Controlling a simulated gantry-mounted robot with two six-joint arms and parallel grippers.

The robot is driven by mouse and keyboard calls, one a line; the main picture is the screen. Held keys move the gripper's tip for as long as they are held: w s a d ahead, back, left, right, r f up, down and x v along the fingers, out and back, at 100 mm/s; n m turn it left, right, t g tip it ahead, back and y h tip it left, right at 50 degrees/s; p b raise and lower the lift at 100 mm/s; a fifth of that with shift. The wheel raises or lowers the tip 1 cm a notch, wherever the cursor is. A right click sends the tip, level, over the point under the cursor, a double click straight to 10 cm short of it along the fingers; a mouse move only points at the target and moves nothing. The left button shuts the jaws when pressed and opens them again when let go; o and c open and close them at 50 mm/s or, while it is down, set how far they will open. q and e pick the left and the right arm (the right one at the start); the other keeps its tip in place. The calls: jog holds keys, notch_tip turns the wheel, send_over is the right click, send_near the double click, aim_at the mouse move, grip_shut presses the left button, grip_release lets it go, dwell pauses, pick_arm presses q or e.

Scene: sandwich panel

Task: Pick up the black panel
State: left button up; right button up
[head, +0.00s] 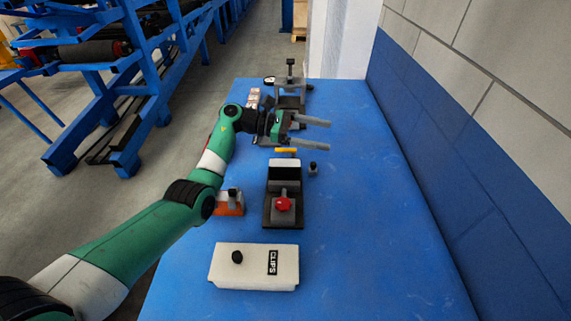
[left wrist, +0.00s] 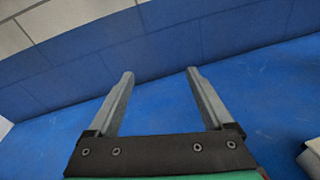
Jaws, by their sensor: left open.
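A dark, black-faced piece (head: 284,186) with a pale top stands in the middle of the table, at the back of a dark fixture with a red knob (head: 283,205). It may be the black panel, but I cannot tell for sure. My left gripper (head: 329,136) is open and empty, above the table beyond this piece and to its right, with its fingers pointing right. In the left wrist view, the open fingers (left wrist: 160,73) have nothing between them and face the blue wall band. My right gripper is not in view.
A white CLIPS box (head: 232,272) lies on the near part of the blue table (head: 370,230). An orange-based item (head: 230,209) and a small black-topped piece (head: 313,169) flank the fixture. A grey stand (head: 290,85) is at the far end. The table's right side is clear up to the wall.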

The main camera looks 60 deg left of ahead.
aim_at(293, 165)
pick_arm(q)
jog(key=s+a+f+n+g+y+b, duration=0.2)
jog(key=s+a+f+n+y, duration=0.1)
jog(key=s+a+f, duration=0.95)
jog(key=x, duration=0.2)
jog(key=b+x, duration=0.1)
jog(key=x, duration=0.3)
jog(key=shift+w+d+r, duration=0.2)
jog(key=shift+w+d, duration=0.05)
jog(key=b+x, duration=0.2)
jog(key=x, duration=0.3)
jog(key=shift+s+f+b, duration=0.1)
jog(key=shift+s+b, duration=0.05)
jog(key=shift+b, duration=0.15)
jog(key=shift+w+d, duration=0.15)
jog(key=shift+w, duration=0.05)
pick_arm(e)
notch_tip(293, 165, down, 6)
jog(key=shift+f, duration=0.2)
pick_arm(q)
grip_shut()
